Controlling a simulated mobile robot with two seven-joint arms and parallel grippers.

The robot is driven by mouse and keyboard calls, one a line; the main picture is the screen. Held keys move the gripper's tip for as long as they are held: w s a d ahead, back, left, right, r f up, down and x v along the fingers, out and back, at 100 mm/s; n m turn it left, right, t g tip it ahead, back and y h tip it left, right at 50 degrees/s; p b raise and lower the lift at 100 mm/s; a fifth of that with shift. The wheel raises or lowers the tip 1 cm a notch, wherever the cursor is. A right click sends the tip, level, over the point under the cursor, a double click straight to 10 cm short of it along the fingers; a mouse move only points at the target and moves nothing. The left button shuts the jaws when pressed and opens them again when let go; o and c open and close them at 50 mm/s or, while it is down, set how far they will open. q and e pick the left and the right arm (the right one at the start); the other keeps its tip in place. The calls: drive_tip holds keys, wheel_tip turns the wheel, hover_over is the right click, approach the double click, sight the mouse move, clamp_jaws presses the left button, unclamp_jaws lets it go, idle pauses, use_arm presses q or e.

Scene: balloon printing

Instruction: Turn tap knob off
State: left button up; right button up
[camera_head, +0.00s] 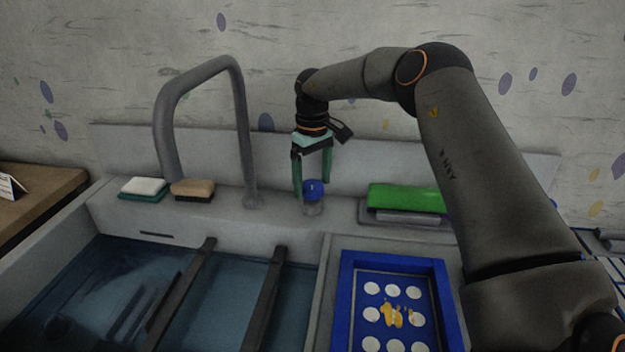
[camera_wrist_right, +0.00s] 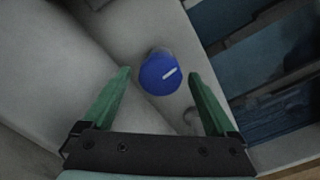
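The tap knob (camera_head: 313,189) is a blue round knob on a short grey base on the sink's back ledge, right of the tap. In the right wrist view the knob (camera_wrist_right: 160,74) shows its blue top with a white mark set at a slant. My right gripper (camera_head: 312,190) points down over the knob, with its green fingers on either side of it. In the wrist view the gripper (camera_wrist_right: 159,74) is open, with a gap between each finger and the knob. The grey tap (camera_head: 243,130) arches over the sink. My left gripper is not in view.
The sink (camera_head: 120,285) has dark bars across it. A white-and-green sponge (camera_head: 143,188) and a brown brush (camera_head: 192,190) lie on the ledge at left. A green item (camera_head: 405,198) lies at right. A blue tray (camera_head: 346,290) with white circles sits in front.

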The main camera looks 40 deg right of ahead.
sight(312, 184)
drive_tip(key=shift+r, duration=0.25)
use_arm(q)
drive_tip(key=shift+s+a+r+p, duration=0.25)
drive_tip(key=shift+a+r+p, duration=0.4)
drive_tip(key=shift+p, duration=0.55)
use_arm(e)
wheel_tip(312, 184, up, 12)
